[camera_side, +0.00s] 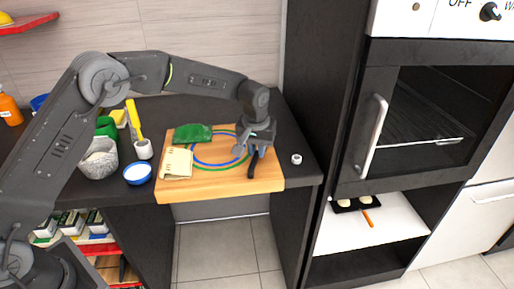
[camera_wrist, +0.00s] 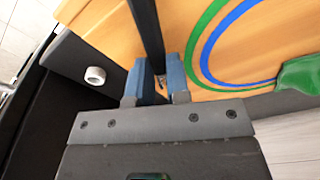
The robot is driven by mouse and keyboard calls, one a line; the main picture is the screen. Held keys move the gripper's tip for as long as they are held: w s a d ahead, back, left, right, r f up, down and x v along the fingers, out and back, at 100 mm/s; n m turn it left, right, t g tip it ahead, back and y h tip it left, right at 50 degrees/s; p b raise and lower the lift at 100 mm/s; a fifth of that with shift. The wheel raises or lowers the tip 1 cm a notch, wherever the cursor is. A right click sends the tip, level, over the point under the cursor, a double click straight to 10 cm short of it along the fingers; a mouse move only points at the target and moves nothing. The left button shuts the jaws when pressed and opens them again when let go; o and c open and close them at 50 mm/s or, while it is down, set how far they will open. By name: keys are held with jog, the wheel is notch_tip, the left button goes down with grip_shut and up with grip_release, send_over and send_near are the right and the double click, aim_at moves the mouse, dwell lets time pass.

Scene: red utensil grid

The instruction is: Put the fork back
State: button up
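A dark, slim handle (camera_side: 252,166) lies at the right part of the wooden board in the side view. It also shows in the wrist view (camera_wrist: 146,28), running from the top edge down between my fingers. A small metallic bit shows below its end, so it may be the fork; its head is hidden by my gripper. My gripper (camera_side: 256,150) is low over the board, with blue fingertips (camera_wrist: 162,76) on either side of the handle. The gap between them is narrow. I cannot tell whether they press on the handle. No utensil grid is clearly visible.
The wooden board (camera_side: 228,186) has blue and green rings, a green cloth (camera_side: 193,133) and a cream pad (camera_side: 175,163). A white ring-like object (camera_side: 297,159) stands right of the board. A blue-rimmed bowl (camera_side: 138,174) and a speckled pot (camera_side: 99,163) stand left.

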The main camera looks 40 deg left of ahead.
aim_at(256, 155)
jog(key=o, duration=0.4)
jog(key=shift+o, duration=0.2)
jog(key=s+a+r+m+t, duration=0.1)
jog(key=s+r, duration=0.3)
jog(key=r, duration=0.5)
jog(key=s+a+r, duration=0.1)
jog(key=s+r, duration=0.3)
jog(key=r, duration=0.5)
jog(key=s+a+r+m+t, duration=0.1)
jog(key=s+a+r, duration=0.15)
jog(key=s, duration=0.75)
jog(key=s+f+m+t, duration=0.1)
jog(key=s+f, duration=0.1)
jog(key=s, duration=0.6)
jog(key=s+a+f+m+t, duration=0.1)
jog(key=s+f, duration=0.1)
jog(key=s, duration=0.7)
jog(key=shift+a+f+m+h, duration=0.2)
jog(key=shift+f+m+h, duration=0.1)
jog(key=shift+f, duration=0.05)
